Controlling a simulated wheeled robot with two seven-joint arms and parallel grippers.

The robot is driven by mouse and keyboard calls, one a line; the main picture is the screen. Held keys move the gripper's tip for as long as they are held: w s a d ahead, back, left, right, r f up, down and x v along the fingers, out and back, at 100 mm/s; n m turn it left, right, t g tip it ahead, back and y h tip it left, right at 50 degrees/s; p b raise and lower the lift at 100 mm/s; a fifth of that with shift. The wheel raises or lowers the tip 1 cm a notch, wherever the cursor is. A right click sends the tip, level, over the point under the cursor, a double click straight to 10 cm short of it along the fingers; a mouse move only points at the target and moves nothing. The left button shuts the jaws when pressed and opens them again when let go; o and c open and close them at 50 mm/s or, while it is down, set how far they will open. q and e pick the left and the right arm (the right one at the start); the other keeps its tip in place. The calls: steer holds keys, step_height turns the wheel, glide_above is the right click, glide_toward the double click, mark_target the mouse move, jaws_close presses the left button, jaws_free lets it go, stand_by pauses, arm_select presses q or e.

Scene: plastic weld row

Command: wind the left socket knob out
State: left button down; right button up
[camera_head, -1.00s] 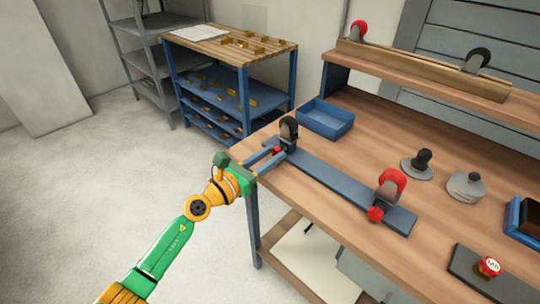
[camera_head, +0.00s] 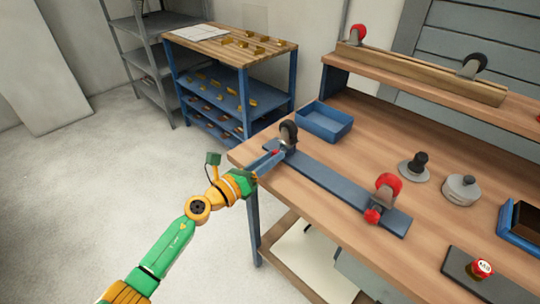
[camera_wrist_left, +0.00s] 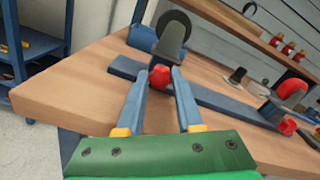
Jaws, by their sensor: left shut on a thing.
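The left socket knob (camera_head: 276,152) is small and red, at the near side of the left socket (camera_head: 289,134), a grey upright bracket with a black ring. In the left wrist view the red knob (camera_wrist_left: 160,76) sits between the fingertips of my left gripper (camera_wrist_left: 161,80), below the bracket (camera_wrist_left: 172,42). In the head view my left gripper (camera_head: 270,160) reaches in from the left over the bench edge, its blue fingers shut on the knob and partly hiding it. My right gripper is not in view.
The sockets stand on a blue-grey bar (camera_head: 325,180) on the wooden bench. A right socket with red ring (camera_head: 388,184) and red knob (camera_head: 372,216) stands at the bar's other end. A blue tray (camera_head: 325,120) lies behind.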

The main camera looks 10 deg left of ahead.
arm_select(q)
steer(key=shift+n+p, duration=0.3)
steer(key=shift+n, duration=0.8)
steer(key=c, duration=0.6)
jaws_free()
steer(key=shift+o, duration=0.2)
